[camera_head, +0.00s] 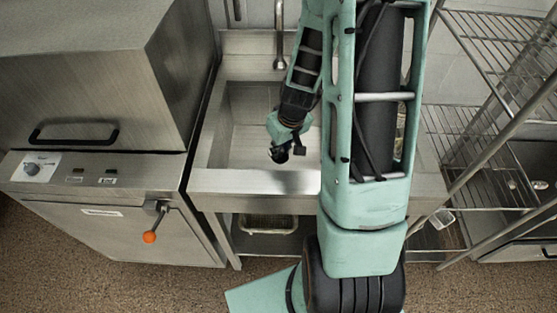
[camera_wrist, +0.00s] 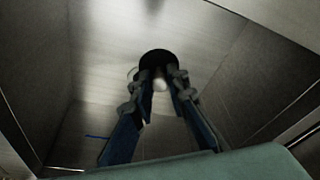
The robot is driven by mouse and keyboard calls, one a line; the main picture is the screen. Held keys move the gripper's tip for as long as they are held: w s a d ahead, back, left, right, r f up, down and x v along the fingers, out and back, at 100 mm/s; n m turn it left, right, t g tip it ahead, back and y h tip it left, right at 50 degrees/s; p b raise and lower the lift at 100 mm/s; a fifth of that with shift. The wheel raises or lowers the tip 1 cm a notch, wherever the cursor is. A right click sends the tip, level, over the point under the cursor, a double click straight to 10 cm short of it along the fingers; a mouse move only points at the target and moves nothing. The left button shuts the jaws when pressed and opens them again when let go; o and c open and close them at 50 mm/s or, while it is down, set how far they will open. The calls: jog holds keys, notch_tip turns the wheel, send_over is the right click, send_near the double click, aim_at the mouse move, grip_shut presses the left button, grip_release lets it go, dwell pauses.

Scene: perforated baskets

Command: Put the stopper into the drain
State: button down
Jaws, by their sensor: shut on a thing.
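In the wrist view my gripper (camera_wrist: 160,76) points down into the steel sink, its two blue-grey fingers closed on a dark round stopper (camera_wrist: 157,58) at their tips. A pale curved edge (camera_wrist: 131,73) shows just left of the stopper; it may be the drain's rim, but the stopper and fingers cover most of it. I cannot tell whether the stopper touches the sink floor. In the head view my gripper (camera_head: 286,152) is inside the sink basin (camera_head: 226,140), near its front side. The stopper and drain cannot be made out there.
A faucet (camera_head: 280,50) rises at the back of the sink. A steel dishwasher-like machine (camera_head: 95,190) with an orange-knobbed lever stands to the left. Wire shelving (camera_head: 480,120) stands to the right. Basin walls surround my gripper; a basket (camera_head: 267,223) sits below the sink.

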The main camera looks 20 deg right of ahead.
jog(key=d+f+n+b, duration=0.2)
jog(key=d+b, duration=0.4)
jog(key=b, duration=0.1)
jog(key=shift+y, duration=0.3)
jog(key=w+f, duration=0.3)
jog(key=w, duration=0.1)
jog(key=w+a+f+b, duration=0.1)
jog(key=w+f, duration=0.1)
jog(key=w, duration=0.2)
jog(key=w+f, duration=0.3)
jog(key=w, duration=0.1)
jog(key=shift+w+a+f+b, duration=0.25)
jog(key=shift+w+f+b, duration=0.05)
jog(key=shift+w+a+f, duration=0.1)
jog(key=shift+w+f, duration=0.15)
jog(key=shift+f, duration=1.6)
jog(key=shift+f+b, duration=0.1)
jog(key=shift+b, duration=0.2)
jog(key=c, duration=1.9)
grip_release()
